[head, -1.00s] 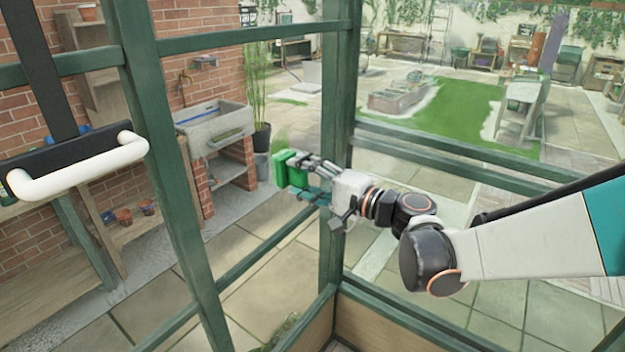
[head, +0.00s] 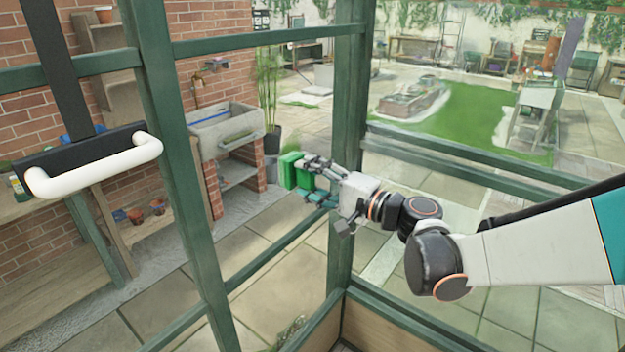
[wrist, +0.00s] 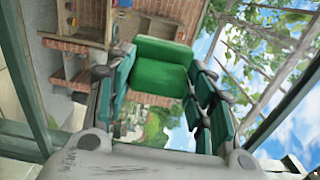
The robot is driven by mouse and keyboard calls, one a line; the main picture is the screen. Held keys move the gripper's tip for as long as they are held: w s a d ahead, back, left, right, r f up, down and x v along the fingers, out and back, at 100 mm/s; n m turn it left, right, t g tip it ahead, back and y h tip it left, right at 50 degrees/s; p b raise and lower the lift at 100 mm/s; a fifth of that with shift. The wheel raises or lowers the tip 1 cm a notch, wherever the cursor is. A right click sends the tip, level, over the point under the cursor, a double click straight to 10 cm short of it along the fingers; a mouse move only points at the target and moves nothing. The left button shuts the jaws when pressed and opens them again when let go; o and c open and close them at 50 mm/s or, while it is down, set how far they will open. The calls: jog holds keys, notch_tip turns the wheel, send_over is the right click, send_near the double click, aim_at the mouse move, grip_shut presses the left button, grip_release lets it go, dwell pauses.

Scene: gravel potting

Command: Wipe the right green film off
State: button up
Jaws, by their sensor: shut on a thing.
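My gripper (head: 315,178) is shut on a green block-like pad (head: 291,170), held out in front of the left glazed opening, just left of the dark green corner post. I cannot tell whether the pad touches glass. No green film can be made out clearly on the panes; a blurred greenish patch (head: 535,156) shows low in the right opening, but I cannot tell it from the lawn behind.
Dark green frame posts (head: 348,130) and rails (head: 460,167) stand close around my arm. A white handle (head: 95,168) is at the left. Beyond are a stone sink (head: 225,125), a brick wall (head: 200,30), wooden shelving and a lawn (head: 480,110).

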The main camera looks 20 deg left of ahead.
jog(key=shift+x, duration=0.8)
jog(key=shift+d, duration=0.1)
jog(key=shift+w+d+r, duration=1)
jog(key=shift+w+d, duration=0.4)
jog(key=shift+w, duration=2.05)
jog(key=shift+s+a, duration=0.5)
jog(key=shift+s, duration=0.7)
jog(key=shift+s+a, duration=0.55)
jog(key=shift+s, duration=0.6)
jog(key=shift+s+a, duration=0.5)
jog(key=shift+s, duration=0.7)
jog(key=shift+d+r+p, duration=0.15)
jog(key=shift+r+p, duration=0.45)
jog(key=shift+r, duration=0.35)
jog(key=w+d, duration=0.2)
jog(key=w, duration=0.5)
jog(key=shift+d+b, duration=0.4)
